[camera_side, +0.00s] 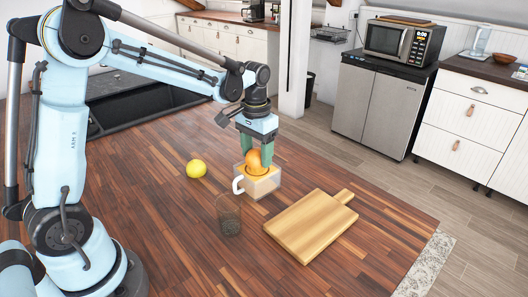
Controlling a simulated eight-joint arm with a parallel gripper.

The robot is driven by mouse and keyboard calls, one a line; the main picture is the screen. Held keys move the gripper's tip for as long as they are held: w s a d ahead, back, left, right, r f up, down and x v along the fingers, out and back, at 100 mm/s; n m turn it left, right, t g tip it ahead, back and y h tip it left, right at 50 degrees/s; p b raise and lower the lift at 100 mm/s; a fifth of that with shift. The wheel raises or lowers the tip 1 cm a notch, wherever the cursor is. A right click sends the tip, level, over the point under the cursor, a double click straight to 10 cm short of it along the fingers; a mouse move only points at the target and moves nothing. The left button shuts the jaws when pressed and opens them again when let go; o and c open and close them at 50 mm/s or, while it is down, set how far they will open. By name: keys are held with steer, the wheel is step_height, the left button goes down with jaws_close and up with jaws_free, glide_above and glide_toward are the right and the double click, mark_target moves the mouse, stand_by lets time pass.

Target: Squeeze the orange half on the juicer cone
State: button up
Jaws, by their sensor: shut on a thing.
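My gripper (257,151) points down at the middle of the counter, its green fingers on either side of an orange half (254,160). It is shut on the orange half. The orange half is right at the top of the juicer (260,187), a cream, box-like body with a white handle on its left. The juicer's cone is hidden under the orange half and the fingers. I cannot tell how firmly the orange presses on the cone.
A yellow lemon (196,169) lies left of the juicer. A clear glass (229,215) stands in front of it. A wooden cutting board (311,226) lies to the right. The dark wood counter (170,235) is clear at the front left.

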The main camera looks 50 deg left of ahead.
steer(key=n, duration=0.6)
steer(key=m, duration=0.6)
steer(key=shift+f, duration=0.2)
steer(key=shift+c, duration=0.4)
steer(key=n, duration=0.6)
steer(key=shift+r, duration=0.15)
